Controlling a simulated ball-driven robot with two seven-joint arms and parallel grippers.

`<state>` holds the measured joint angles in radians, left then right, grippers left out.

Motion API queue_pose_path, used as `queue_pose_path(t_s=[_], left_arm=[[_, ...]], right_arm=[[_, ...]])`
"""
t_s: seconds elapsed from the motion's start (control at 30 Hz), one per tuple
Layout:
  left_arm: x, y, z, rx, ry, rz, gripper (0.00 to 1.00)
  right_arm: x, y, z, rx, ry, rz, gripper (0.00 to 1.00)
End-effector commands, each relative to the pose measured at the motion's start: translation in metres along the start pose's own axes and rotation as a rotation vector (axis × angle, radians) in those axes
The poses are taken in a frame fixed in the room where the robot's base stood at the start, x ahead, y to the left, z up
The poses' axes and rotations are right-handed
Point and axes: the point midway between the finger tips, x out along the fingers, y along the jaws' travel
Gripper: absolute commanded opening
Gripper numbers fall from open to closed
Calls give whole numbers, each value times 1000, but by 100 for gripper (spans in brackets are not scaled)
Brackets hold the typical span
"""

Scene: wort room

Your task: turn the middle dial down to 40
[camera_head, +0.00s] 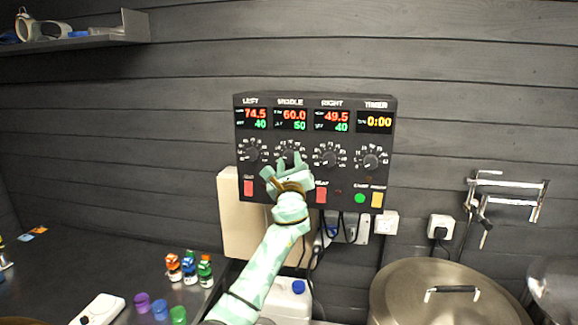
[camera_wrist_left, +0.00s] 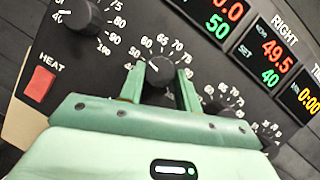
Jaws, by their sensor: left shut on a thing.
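The black control box (camera_head: 240,180) hangs on the wall with dials for left, middle, right and timer. The middle display (camera_head: 291,119) reads 60.0 in red, with a green set value of 50. My left gripper (camera_head: 289,164) is at the middle dial (camera_head: 289,156), mostly hiding it in the head view. In the left wrist view the dial (camera_wrist_left: 158,70) is between the two green fingers, which are shut on its sides. Its lower part is hidden. My right gripper is not in view.
The left dial (camera_head: 251,150) and right dial (camera_head: 329,155) sit close on either side. Red heat switches (camera_head: 248,188) are below. A large lidded steel pot (camera_head: 440,305) stands at lower right. Small capped bottles (camera_head: 189,268) and coloured cups (camera_head: 160,309) stand at lower left.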

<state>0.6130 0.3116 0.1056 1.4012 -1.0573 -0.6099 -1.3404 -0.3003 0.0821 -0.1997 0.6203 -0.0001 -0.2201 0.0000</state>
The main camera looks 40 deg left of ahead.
Motion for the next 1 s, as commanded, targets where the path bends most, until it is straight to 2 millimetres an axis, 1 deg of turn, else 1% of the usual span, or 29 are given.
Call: queue_pose_path(t_s=[0.2, 0.5, 0.8, 1.0], left_arm=[[0, -2, 1, -191, 13, 80, 10], [1, -5, 2, -430, 29, 180, 10], [1, -6, 3, -588, 39, 248, 10], [1, -6, 4, -638, 42, 269, 10]], right_arm=[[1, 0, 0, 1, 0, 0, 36], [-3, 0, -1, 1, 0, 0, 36], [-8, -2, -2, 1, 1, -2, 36], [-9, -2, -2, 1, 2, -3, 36]])
